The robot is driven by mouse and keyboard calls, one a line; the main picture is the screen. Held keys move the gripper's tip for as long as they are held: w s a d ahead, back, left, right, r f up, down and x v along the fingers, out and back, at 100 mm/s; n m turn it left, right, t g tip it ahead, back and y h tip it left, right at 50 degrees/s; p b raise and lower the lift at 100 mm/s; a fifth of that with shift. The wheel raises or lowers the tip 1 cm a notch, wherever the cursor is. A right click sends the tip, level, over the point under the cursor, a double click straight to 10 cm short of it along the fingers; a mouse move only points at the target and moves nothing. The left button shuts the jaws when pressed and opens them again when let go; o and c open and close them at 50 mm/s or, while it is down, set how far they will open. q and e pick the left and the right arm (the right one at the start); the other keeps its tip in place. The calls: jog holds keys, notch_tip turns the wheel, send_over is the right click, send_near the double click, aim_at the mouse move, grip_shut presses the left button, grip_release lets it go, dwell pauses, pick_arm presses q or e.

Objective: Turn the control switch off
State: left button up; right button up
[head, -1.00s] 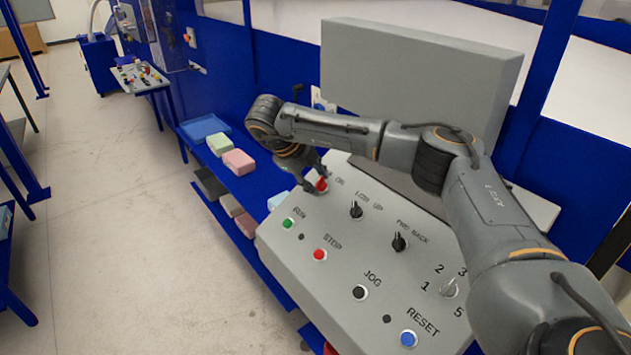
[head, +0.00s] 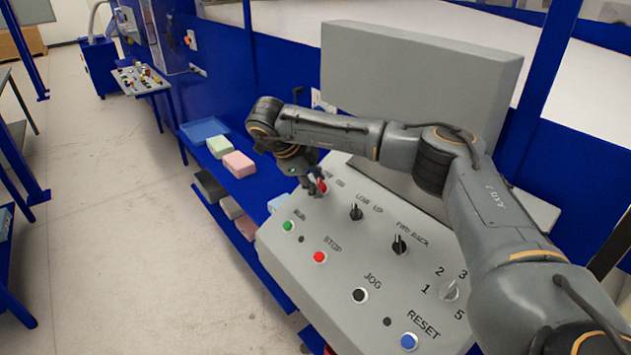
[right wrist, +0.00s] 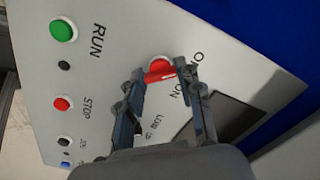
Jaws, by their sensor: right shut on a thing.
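The control switch is a red knob (head: 322,186) at the upper left corner of the grey control panel (head: 290,252). My right gripper (head: 314,187) is at this knob and partly covers it and its label. In the right wrist view the red knob (right wrist: 160,69) has a raised bar with a white mark, and it sits between the two fingers of my right gripper (right wrist: 158,77). The fingers are shut on it. ON shows in the lettering beside it; the rest of the label is partly hidden. My left gripper is not in view.
Near the switch are a green RUN button (head: 288,226), a red STOP button (head: 319,255) and black selectors (head: 355,211). A blue RESET button (head: 408,340) is at the near end. A grey box (head: 420,85) stands behind the panel. Foam blocks (head: 239,163) lie on the blue shelf to the left.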

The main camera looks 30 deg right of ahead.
jog(key=o, duration=1.1)
jog(key=shift+o, duration=0.2)
jog(key=shift+a+r, duration=0.1)
jog(key=v, duration=1.2)
